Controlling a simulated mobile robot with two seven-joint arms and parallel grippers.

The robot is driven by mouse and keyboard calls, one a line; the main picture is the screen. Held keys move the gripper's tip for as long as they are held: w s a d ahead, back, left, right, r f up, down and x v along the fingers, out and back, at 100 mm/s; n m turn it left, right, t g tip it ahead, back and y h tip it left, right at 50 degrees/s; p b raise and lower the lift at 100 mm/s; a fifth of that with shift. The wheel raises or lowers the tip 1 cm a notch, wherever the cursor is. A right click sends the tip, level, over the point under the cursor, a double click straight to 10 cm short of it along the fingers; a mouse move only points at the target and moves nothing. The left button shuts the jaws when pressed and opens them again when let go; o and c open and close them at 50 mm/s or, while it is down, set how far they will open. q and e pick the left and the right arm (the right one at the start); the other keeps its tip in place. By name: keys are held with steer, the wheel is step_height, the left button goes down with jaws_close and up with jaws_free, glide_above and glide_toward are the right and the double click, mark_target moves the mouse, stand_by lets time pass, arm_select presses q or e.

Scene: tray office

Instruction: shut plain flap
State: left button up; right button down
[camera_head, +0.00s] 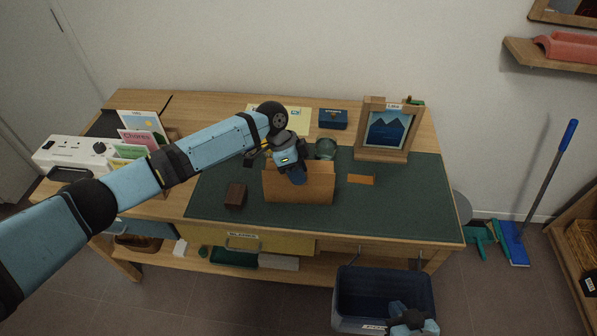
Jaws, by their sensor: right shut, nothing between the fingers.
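A light-brown wooden box-like piece (318,190) stands on the dark green desk mat. Its broad plain face is toward me; I take this for the plain flap but cannot be sure. My left gripper (298,178) reaches down over its upper edge. The gripper's fingers are mostly hidden by its own body, so I cannot tell whether they are open or touch the panel. The far side of the piece is hidden. Part of my right arm and gripper (402,308) shows at the bottom, in front of the blue bin, shut and empty.
The green mat (410,220) is clear to the right. A dark brown block (235,195) and an orange-brown strip (361,180) lie beside the wooden piece. A framed mountain picture (388,132) stands behind right.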

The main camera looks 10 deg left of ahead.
arm_select(q)
steer(key=v, duration=1.3)
steer(key=shift+r, duration=0.35)
steer(key=shift+f, duration=0.1)
